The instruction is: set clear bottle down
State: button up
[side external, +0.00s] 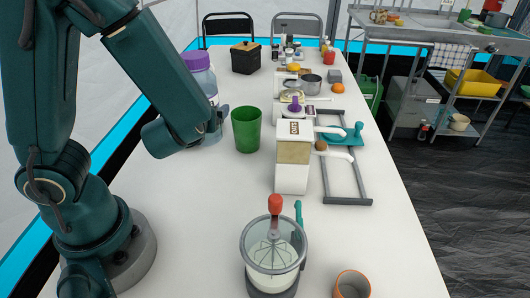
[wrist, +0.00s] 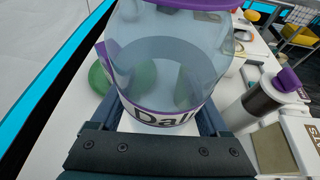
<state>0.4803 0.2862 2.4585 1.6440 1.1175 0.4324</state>
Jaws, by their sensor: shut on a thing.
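The clear bottle (side external: 205,85) has a purple lid and stands upright at the left side of the white table in the side view. The forearm hides its lower part there. In the wrist view the bottle (wrist: 168,65) fills the middle, with a white and purple label. My gripper (wrist: 160,118) is shut on the bottle, one finger on each side; the gripper (side external: 216,118) is mostly hidden in the side view. I cannot tell whether the bottle's base touches the table.
A green cup (side external: 246,129) stands just right of the bottle. Bare table lies in front of the cup.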

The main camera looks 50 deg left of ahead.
jog(key=s+a+r+n+g, duration=0.1)
jog(key=s+a+n+g, duration=0.65)
jog(key=s, duration=0.55)
jog(key=s+a+n+g, duration=0.4)
jog(key=s+n+g, duration=0.5)
jog(key=s, duration=0.4)
jog(key=shift+m+g, duration=0.35)
jog(key=shift+g, duration=0.1)
jog(key=w+f, duration=0.2)
jog(key=w, duration=0.2)
jog(key=w+f, duration=0.2)
jog(key=w, duration=0.1)
jog(key=w+f, duration=0.2)
jog(key=w, duration=0.2)
jog(key=shift+w+d+f, duration=0.1)
jog(key=shift+w+f, duration=0.2)
jog(key=shift+y, duration=0.3)
jog(key=shift+f, duration=2)
jog(key=shift+f, duration=0.15)
jog(key=o, duration=1.2)
jog(key=shift+o, duration=0.2)
